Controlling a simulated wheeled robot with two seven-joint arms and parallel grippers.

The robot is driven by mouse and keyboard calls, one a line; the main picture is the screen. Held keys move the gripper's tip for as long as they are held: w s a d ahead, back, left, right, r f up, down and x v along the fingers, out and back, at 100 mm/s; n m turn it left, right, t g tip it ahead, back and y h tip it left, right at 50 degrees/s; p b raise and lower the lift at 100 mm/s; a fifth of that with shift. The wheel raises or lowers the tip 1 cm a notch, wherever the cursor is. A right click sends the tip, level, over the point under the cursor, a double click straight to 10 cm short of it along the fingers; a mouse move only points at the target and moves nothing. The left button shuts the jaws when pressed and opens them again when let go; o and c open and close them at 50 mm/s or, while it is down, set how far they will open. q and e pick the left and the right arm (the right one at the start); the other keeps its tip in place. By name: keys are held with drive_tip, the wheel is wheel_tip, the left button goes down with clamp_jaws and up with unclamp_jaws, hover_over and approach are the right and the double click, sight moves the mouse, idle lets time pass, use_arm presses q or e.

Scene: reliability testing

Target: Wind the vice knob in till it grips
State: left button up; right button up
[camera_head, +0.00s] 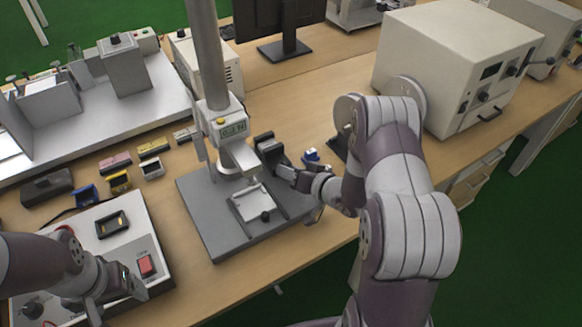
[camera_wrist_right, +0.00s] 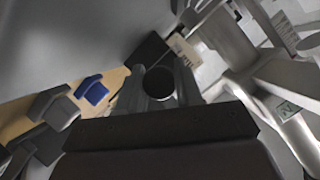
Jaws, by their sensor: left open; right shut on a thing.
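Whether the vice jaws touch anything is too small to tell. My left gripper (camera_head: 115,300) is open and empty over the control box at lower left.
The control box (camera_head: 165,283) carries a red switch (camera_head: 146,266). Several small coloured clamps lie left of the stand. A large beige instrument (camera_head: 430,55) stands behind my right arm.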

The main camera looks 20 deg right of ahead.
drive_tip(key=shift+r+m+y+p, duration=0.1)
drive_tip(key=shift+m+y+p, duration=0.2)
drive_tip(key=shift+m, duration=0.1)
drive_tip(key=shift+w, duration=0.1)
idle(0.3)
drive_tip(key=o, duration=1)
drive_tip(key=v, duration=1.2)
drive_tip(key=shift+s+p, duration=0.4)
drive_tip(key=shift+p, duration=0.05)
